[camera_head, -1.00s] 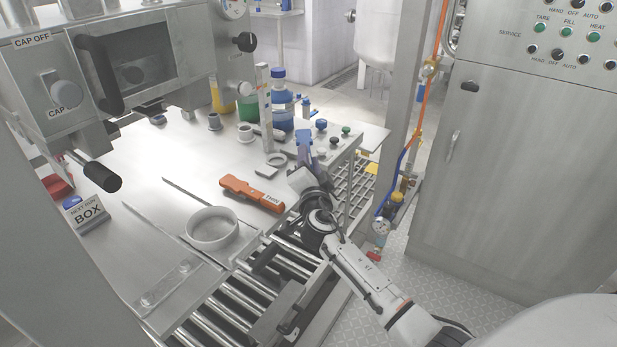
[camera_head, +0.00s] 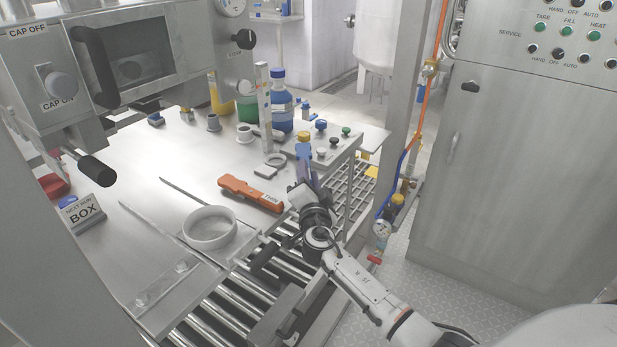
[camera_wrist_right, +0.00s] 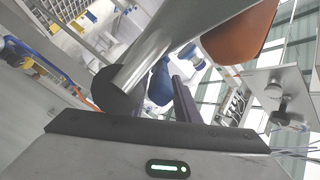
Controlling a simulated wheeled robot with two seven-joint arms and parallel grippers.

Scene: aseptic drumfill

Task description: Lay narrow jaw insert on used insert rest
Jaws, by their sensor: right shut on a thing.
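My right gripper (camera_head: 305,172) reaches over the right edge of the steel table (camera_head: 150,205). It is shut on a small blue piece (camera_head: 304,152), which looks like the narrow jaw insert and sticks up past the fingertips. In the right wrist view a blue shape (camera_wrist_right: 160,82) shows beside a dark finger; its outline is partly hidden. The gripper is right of the orange tool (camera_head: 250,193) and in front of a plate with coloured knobs (camera_head: 335,153). I cannot tell which part is the used insert rest. My left gripper is out of view.
A flat grey piece with a ring (camera_head: 268,168) lies left of the gripper, near an upright post (camera_head: 264,105). Blue (camera_head: 281,108) and green bottles stand behind. A white round dish (camera_head: 209,228) sits nearer, by the roller conveyor (camera_head: 225,310). Open floor lies to the right.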

